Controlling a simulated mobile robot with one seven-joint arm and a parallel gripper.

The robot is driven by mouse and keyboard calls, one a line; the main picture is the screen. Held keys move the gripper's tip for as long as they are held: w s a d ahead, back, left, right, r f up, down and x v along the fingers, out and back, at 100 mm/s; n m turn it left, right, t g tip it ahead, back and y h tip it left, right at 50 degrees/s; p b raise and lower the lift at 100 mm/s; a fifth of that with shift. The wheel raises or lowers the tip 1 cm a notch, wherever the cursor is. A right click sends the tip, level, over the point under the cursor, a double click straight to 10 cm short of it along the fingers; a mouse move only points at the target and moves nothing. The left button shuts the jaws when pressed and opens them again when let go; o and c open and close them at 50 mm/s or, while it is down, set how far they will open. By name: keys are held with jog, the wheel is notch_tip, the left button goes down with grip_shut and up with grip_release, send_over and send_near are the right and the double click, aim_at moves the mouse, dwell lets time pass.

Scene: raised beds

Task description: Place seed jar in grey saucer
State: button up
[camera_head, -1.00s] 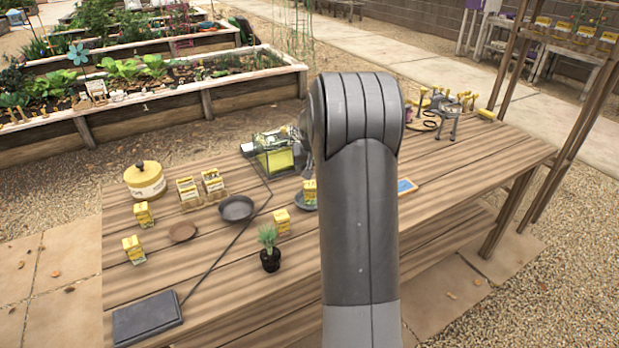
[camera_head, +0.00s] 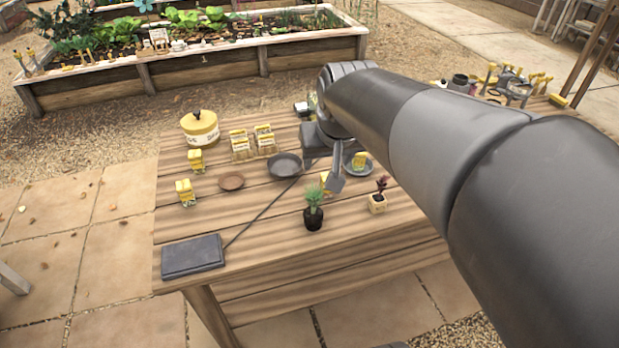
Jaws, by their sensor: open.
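A yellow round jar with a pale label band and lid (camera_head: 200,129), the likeliest seed jar, stands upright at the table's back left. A dark grey round dish (camera_head: 284,172) lies empty right of it. A second grey saucer (camera_head: 368,172) lies farther right, with a yellow box (camera_head: 360,160) on it. My gripper (camera_head: 336,184) hangs between the dark dish and the second saucer, pointing down, apart from the jar. It is open with nothing visible in it. It partly hides a small yellow box (camera_head: 325,178); one finger is hard to make out.
A brown saucer (camera_head: 231,181), yellow boxes (camera_head: 195,161) (camera_head: 186,193) and seed packets in a rack (camera_head: 252,143) surround the dishes. Two potted plants (camera_head: 313,210) (camera_head: 378,203) stand in front. A dark flat slab (camera_head: 193,256) lies front left. My arm covers the right side.

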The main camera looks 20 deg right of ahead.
jog(key=s+a+f+n, duration=0.1)
jog(key=s+a, duration=0.3)
jog(key=s, duration=0.8)
jog(key=shift+f+y, duration=0.3)
jog(key=shift+f, duration=0.15)
